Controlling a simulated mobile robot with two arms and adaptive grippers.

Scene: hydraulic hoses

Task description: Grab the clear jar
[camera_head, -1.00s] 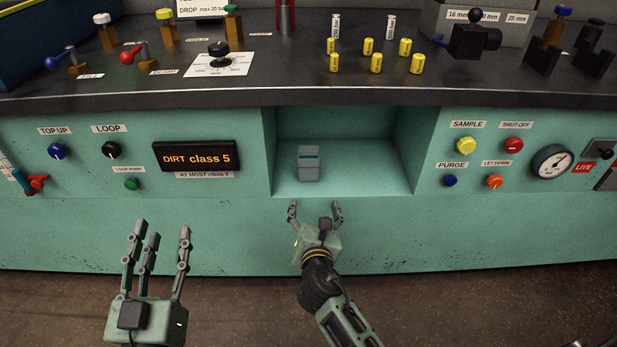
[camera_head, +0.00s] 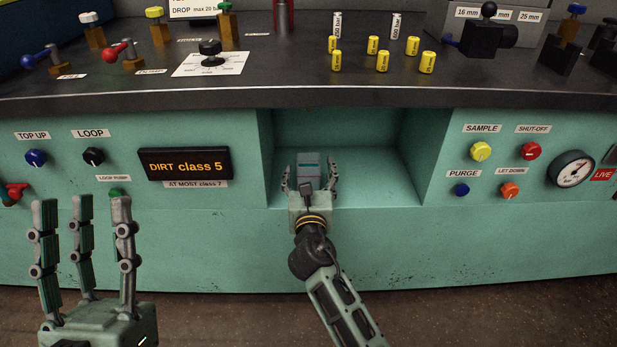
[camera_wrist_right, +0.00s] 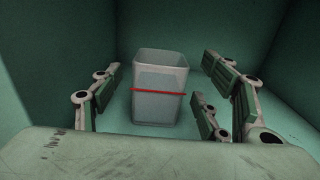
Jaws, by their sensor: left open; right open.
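The clear jar (camera_head: 308,166) stands upright in the recessed niche of the green cabinet. In the right wrist view the jar (camera_wrist_right: 159,88) is a see-through squarish container with a red line across its front. My right gripper (camera_head: 311,172) reaches into the niche and is open, with fingers on both sides of the jar. In the right wrist view its fingers (camera_wrist_right: 150,105) show gaps to the jar on both sides. The jar's lower part is partly hidden by the gripper in the head view. My left gripper (camera_head: 82,205) is open and empty in front of the cabinet's left part.
The niche (camera_head: 395,185) has walls on both sides and at the back. A dark worktop (camera_head: 300,92) overhangs it and carries several yellow fittings. Knobs, a dirt display (camera_head: 186,164) and a pressure gauge (camera_head: 571,166) sit on the cabinet front.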

